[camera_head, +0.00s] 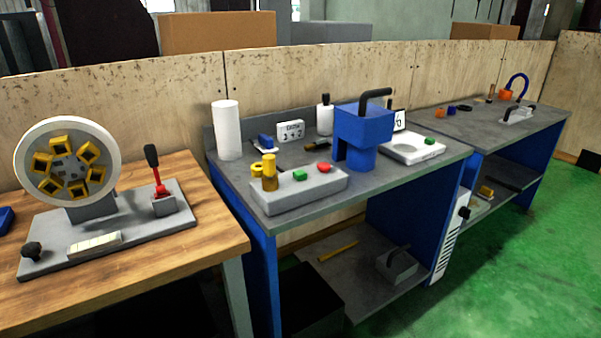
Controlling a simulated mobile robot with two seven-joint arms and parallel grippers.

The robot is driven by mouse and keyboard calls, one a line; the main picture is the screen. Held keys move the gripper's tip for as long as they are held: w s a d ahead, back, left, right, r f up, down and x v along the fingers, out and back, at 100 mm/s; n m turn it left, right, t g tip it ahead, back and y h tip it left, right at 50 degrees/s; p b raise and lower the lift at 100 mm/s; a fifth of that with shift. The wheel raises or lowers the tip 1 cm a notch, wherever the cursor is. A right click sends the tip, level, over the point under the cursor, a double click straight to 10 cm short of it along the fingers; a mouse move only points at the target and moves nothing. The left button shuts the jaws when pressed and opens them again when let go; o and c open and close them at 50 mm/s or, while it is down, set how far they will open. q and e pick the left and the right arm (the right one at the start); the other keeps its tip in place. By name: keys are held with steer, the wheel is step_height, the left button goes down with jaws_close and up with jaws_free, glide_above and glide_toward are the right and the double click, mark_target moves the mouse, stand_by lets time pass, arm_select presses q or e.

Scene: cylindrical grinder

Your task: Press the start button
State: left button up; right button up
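A light grey control box (300,190) sits at the front left of the middle grey-topped table. On its top are a green button (300,175), a red button (324,167) and a yellow knobbed part (268,172) at the left end. No lettering on the buttons is readable. Another small green button (429,140) is on a white and grey fixture (411,148) at the right side of the same table. Neither of my grippers shows in the head view.
A blue machine (364,130) with a black handle stands behind the control box. A white cylinder (227,130) stands at the table's back left. A wooden table (215,212) at left bears a round wheel fixture (66,165) and a red lever (158,180). Green floor (510,240) is clear at right.

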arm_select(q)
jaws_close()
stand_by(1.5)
